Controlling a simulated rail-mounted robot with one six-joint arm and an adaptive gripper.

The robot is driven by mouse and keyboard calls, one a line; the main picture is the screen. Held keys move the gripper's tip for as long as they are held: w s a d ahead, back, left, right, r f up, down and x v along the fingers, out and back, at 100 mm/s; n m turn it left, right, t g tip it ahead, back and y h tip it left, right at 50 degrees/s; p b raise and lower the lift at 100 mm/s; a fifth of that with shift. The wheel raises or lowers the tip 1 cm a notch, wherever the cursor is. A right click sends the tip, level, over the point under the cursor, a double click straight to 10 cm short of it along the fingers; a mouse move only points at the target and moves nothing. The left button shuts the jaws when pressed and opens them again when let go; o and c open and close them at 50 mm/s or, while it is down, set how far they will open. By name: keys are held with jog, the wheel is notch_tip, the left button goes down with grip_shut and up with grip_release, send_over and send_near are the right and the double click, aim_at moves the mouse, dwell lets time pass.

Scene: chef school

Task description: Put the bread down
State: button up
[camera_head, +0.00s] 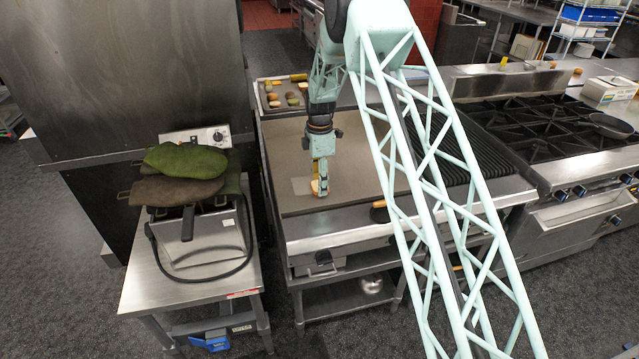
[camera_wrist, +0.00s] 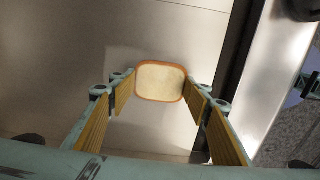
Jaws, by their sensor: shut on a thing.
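A slice of bread (camera_wrist: 160,81), pale with a brown crust, is held between the two yellow-padded fingers of my gripper (camera_wrist: 161,84) in the wrist view. In the head view my gripper (camera_head: 319,182) points down over the front left part of the flat griddle (camera_head: 358,178), and the bread (camera_head: 316,187) shows as a small pale piece at its fingertips. The bread is very close to the griddle surface. I cannot tell whether it touches it.
A tray (camera_head: 268,105) with several food items stands behind the griddle. Left is a steel table with a fryer-like box (camera_head: 203,250) and green and brown mitts (camera_head: 186,160) on top. A ribbed grill and burner range (camera_head: 545,130) lie right. Much of the griddle is bare.

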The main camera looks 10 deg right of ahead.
jog(key=shift+f, duration=0.2)
dwell(0.3)
jog(key=o, duration=0.8)
jog(key=shift+r, duration=0.25)
jog(key=shift+r, duration=5.95)
